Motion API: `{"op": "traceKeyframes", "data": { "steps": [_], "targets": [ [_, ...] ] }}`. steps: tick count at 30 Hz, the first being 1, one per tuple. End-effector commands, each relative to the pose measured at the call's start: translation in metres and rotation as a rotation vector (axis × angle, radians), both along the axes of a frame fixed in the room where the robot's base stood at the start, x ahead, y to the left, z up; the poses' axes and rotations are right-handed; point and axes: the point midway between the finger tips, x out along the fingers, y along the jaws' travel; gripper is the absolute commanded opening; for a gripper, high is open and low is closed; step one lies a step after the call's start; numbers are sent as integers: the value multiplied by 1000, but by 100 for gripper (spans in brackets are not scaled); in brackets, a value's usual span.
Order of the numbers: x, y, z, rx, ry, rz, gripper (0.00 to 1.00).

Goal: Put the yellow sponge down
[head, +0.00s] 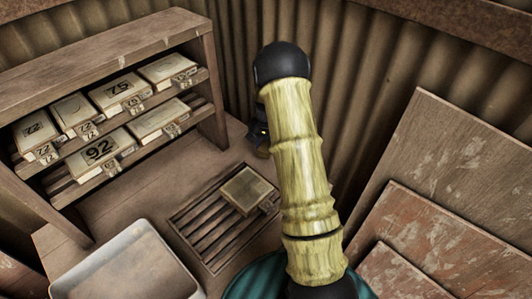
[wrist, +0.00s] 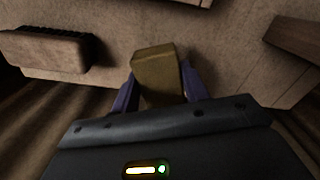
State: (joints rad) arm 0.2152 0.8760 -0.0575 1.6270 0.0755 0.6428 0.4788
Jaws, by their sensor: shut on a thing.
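The yellow sponge (wrist: 157,72) is a dull yellow-brown block in the wrist view. My gripper (wrist: 158,88) is shut on it, with one purple finger on each side. A brown wooden surface lies beyond the sponge; I cannot tell whether the sponge touches it. In the head view my gripper (head: 261,137) is a small dark shape beside my arm, near the back wall and right of the shelf. My arm partly hides it, and I cannot make out the sponge clearly there.
A wooden shelf (head: 120,55) with numbered tiles stands at left. A slatted rack (head: 205,236) holds one framed tile (head: 246,189). A pale basin (head: 142,240) is at front left. Large boards (head: 450,165) lean at right. A brown brush-like block (wrist: 45,47) lies left in the wrist view.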

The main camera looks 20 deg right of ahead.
Motion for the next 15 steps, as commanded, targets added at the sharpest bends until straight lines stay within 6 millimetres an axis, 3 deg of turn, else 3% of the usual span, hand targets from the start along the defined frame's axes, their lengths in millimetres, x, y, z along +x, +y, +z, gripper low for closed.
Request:
{"op": "traceKeyframes", "data": {
  "steps": [9, 15],
  "targets": [
    [-1, 0, -34, 1, 2, 0, 27],
    [0, 0, -37, 0, -1, 0, 27]
  ]
}}
